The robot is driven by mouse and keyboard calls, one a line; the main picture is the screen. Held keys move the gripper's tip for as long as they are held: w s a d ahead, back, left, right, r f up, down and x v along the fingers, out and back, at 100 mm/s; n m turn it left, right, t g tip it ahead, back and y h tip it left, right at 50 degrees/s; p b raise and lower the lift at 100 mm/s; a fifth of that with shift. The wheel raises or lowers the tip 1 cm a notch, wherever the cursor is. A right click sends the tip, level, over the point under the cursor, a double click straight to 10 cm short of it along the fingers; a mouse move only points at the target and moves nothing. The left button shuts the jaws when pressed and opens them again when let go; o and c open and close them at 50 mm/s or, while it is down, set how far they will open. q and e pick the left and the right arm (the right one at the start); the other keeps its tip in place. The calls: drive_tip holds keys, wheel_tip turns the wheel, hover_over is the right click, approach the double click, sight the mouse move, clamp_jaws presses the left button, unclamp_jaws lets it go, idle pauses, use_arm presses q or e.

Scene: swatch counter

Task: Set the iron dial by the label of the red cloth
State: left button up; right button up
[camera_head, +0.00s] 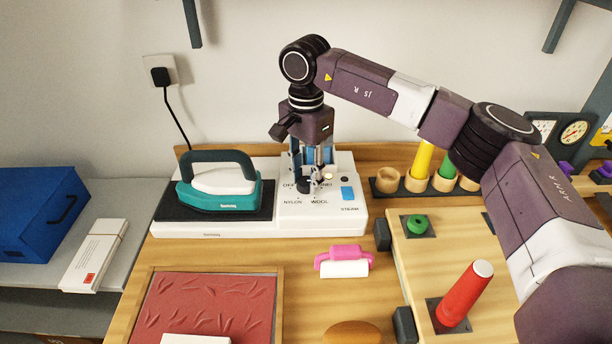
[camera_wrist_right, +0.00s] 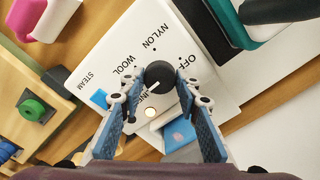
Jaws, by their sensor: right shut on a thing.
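The iron (camera_head: 217,183), teal and white with a dark handle, rests on a dark pad of the white station. The station's black dial (camera_head: 304,187) has OFF, NYLON, WOOL and a partly covered LINEN mark around it. In the right wrist view, the dial (camera_wrist_right: 159,75) sits between my fingertips, its white line on the LINEN side. My right gripper (camera_head: 309,168) comes down from above and is shut on the dial. The red cloth (camera_head: 215,300), wrinkled, lies in a wooden frame at the front. A white piece (camera_head: 196,339) at its lower edge is cut off; no writing shows. My left gripper is out of view.
A pink-handled roller (camera_head: 344,262) lies in front of the station. A blue STEAM button (camera_head: 348,193) is right of the dial. A tray at right holds a red cylinder (camera_head: 464,294) and a green ring (camera_head: 417,224). A blue box (camera_head: 36,212) stands at left.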

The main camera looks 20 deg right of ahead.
sight(306, 181)
drive_tip(key=shift+r, duration=0.1)
drive_tip(key=o, duration=1.2)
drive_tip(key=shift+c, duration=0.2)
wheel_tip(306, 181, up, 7)
drive_tip(key=shift+r, duration=0.2)
